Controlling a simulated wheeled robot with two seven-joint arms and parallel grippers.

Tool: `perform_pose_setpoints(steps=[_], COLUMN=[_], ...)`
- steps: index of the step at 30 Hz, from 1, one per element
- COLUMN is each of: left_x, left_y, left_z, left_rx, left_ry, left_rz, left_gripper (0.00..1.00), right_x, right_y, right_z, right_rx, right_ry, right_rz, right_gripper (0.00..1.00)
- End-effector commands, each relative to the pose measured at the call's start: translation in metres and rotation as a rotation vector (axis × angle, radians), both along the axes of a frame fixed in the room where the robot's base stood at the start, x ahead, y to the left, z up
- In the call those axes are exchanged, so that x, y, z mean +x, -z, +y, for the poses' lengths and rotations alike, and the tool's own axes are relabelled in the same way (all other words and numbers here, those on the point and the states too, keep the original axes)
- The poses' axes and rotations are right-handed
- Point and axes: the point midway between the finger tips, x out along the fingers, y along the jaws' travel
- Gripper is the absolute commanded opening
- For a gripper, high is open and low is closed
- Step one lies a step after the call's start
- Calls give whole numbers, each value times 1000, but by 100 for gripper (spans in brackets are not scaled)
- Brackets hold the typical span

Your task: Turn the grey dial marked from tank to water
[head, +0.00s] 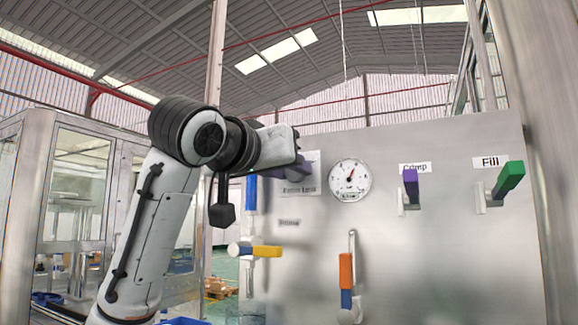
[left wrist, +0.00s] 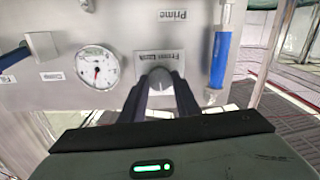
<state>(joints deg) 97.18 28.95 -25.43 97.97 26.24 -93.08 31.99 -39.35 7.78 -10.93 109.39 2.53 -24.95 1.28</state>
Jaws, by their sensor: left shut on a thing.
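The grey dial (left wrist: 160,79) sits on the steel panel, on a pale label plate (left wrist: 160,60) whose small text I cannot read surely. My left gripper (left wrist: 160,88) has its two dark fingers on either side of the dial and is shut on it. In the head view, my left gripper (head: 296,168) reaches the panel from the left and hides the dial. The label plate (head: 314,184) shows partly behind the fingers. Which mark the dial points to cannot be told. My right gripper is not in view.
A round gauge (head: 350,180) is just right of the dial. The panel (head: 400,260) also carries a purple handle (head: 411,183), a green handle (head: 509,179), an orange handle (head: 346,271), a yellow handle (head: 267,252) and a blue handle (head: 251,193), which is close to my left gripper.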

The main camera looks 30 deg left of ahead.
Motion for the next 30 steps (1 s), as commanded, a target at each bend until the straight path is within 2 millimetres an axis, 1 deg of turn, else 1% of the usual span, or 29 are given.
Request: perform_pose_setpoints(steps=[9,23,24,26,27,30], left_x=[0,0,0,0,0,0], left_y=[0,0,0,0,0,0], left_z=[0,0,0,0,0,0], left_rx=[96,106,106,106,106,106], left_ry=[0,0,0,0,0,0], left_rz=[4,4,4,4,5,5], left_gripper=[7,7,36,46,48,48], right_x=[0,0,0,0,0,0], right_y=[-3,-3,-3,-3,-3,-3], right_z=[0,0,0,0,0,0], right_rx=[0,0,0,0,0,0], right_ry=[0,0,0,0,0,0], right_rz=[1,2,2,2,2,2], right_gripper=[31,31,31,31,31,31])
